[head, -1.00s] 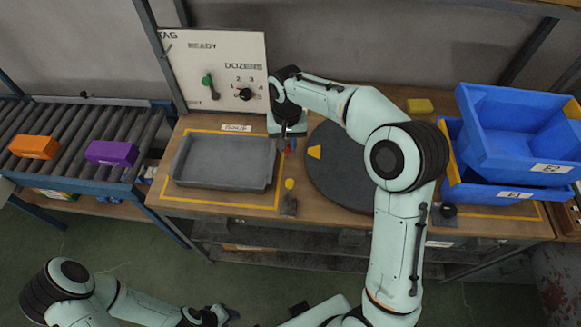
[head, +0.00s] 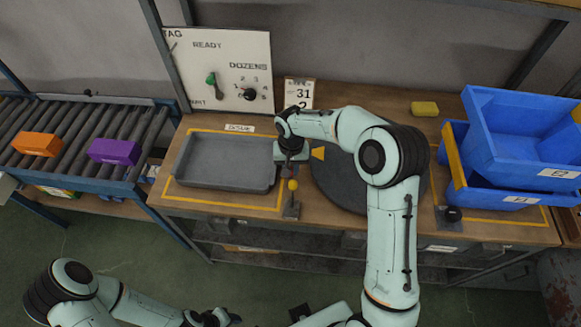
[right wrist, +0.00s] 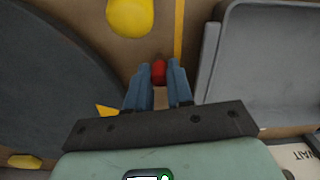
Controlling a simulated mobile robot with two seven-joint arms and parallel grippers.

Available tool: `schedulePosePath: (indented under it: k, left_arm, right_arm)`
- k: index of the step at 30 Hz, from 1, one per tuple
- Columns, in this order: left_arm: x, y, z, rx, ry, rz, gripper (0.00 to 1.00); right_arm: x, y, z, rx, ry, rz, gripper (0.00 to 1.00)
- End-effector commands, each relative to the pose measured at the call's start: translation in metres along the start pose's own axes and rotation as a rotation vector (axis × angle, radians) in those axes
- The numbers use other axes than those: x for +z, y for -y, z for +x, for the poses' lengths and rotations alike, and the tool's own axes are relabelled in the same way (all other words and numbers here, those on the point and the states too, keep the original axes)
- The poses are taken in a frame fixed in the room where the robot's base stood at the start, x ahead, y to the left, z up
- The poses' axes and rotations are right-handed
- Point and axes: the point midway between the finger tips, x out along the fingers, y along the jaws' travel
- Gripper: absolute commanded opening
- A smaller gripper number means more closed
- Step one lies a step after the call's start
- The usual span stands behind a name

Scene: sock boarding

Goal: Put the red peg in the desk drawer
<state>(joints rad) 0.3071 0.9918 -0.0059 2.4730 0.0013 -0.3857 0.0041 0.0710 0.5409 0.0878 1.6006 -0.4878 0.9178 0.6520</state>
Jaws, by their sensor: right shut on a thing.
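The red peg (right wrist: 159,71) is between the fingertips of my right gripper (right wrist: 160,75) in the right wrist view. In the head view my right gripper (head: 291,166) is over the workbench, between the grey tray and the dark round turntable, just behind a yellow ball-topped lever. The peg is mostly hidden by the fingers. My left gripper (head: 225,316) is low at the front, over the floor and away from the bench; its finger opening is unclear. No open drawer shows clearly; the bench front (head: 330,236) is in shadow.
The grey tray (head: 190,183) lies left of the right gripper, the turntable (head: 335,190) right of it. The yellow knob (right wrist: 130,15) stands close ahead. Blue bins (head: 520,145) fill the bench's right end. A roller conveyor (head: 70,165) with two boxes stands left.

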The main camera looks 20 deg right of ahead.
Motion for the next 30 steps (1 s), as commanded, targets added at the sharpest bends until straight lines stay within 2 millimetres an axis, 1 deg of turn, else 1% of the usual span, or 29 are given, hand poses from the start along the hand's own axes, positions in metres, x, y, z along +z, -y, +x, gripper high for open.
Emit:
schedulePosePath:
  k: [5,6,7,8,16,20,23,30]
  left_arm:
    - [0.002,0.002,0.003,-0.001,0.002,-0.001,0.43]
    - [0.001,0.001,0.002,-0.001,0.002,-0.001,0.43]
    - [0.001,0.001,0.002,-0.001,0.002,-0.001,0.43]
    - [0.001,0.001,0.002,-0.001,0.002,-0.001,0.43]
    - [0.001,0.001,0.002,0.0,0.001,-0.001,0.43]
    - [0.0,-0.001,-0.001,0.0,-0.001,0.0,0.43]
    - [-0.001,-0.001,-0.002,0.0,-0.001,0.0,0.43]
    - [-0.004,-0.004,-0.007,0.002,-0.005,0.002,0.43]
  right_arm:
    - [0.0,0.0,0.005,0.0,0.001,0.0,0.0]
    - [0.0,0.0,0.004,0.0,0.0,0.0,0.34]
    - [0.0,0.0,0.003,0.0,0.0,0.0,0.44]
    - [0.0,0.0,0.003,0.0,0.0,0.0,0.47]
    - [0.0,0.0,0.002,0.0,0.0,0.0,0.47]
    - [-0.001,0.001,-0.007,-0.001,-0.003,0.0,0.47]
    - [-0.001,0.001,-0.024,-0.001,-0.005,0.0,0.47]
    - [-0.001,0.001,-0.077,-0.002,-0.006,0.0,0.47]
